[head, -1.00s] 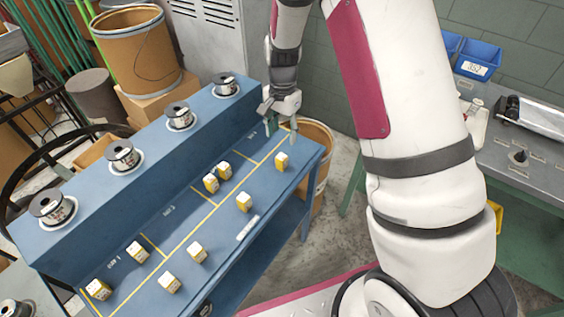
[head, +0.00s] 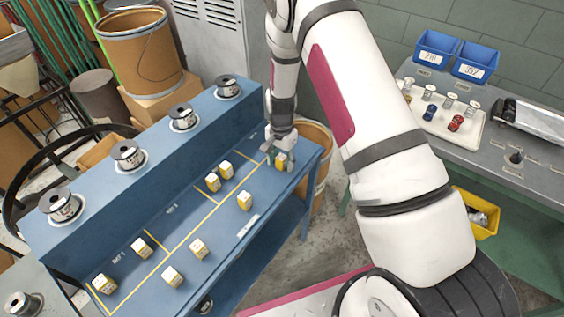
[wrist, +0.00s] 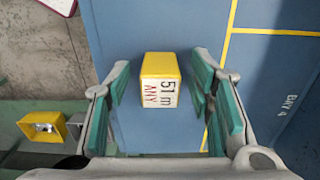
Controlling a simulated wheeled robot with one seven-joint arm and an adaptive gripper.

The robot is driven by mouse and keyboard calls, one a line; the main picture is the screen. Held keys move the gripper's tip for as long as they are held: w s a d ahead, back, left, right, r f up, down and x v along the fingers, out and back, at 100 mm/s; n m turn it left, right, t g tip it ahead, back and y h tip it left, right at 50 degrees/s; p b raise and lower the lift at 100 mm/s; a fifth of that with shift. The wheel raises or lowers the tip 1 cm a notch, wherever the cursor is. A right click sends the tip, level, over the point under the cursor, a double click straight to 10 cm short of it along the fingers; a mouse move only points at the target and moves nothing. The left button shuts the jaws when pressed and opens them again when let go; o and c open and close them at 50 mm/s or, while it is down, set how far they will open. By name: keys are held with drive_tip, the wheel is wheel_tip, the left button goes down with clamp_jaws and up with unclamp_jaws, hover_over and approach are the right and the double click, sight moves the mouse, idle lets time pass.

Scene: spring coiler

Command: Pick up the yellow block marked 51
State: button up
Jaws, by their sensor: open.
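The yellow block marked 51 (wrist: 160,68) stands on the blue bench (wrist: 112,28) in the wrist view, with a white label reading "51 m ANY" on one face. It also shows near the right end of the bench in the head view (head: 282,161). My gripper (wrist: 163,92) is open, with a green-padded finger on each side of the block. The gap between block and fingers is visible on both sides. In the head view my gripper (head: 279,158) is down at the block and partly covers it.
Several other yellow-and-white blocks, such as one nearby (head: 244,201), stand along the bench (head: 226,256). Wire spools (head: 184,118) sit on the raised back ledge. A grey table (head: 500,160) with blue bins (head: 475,62) is at right. Yellow lines mark bays.

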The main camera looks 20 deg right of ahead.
drive_tip(key=shift+f, duration=0.25)
clamp_jaws()
drive_tip(key=shift+r, duration=0.2)
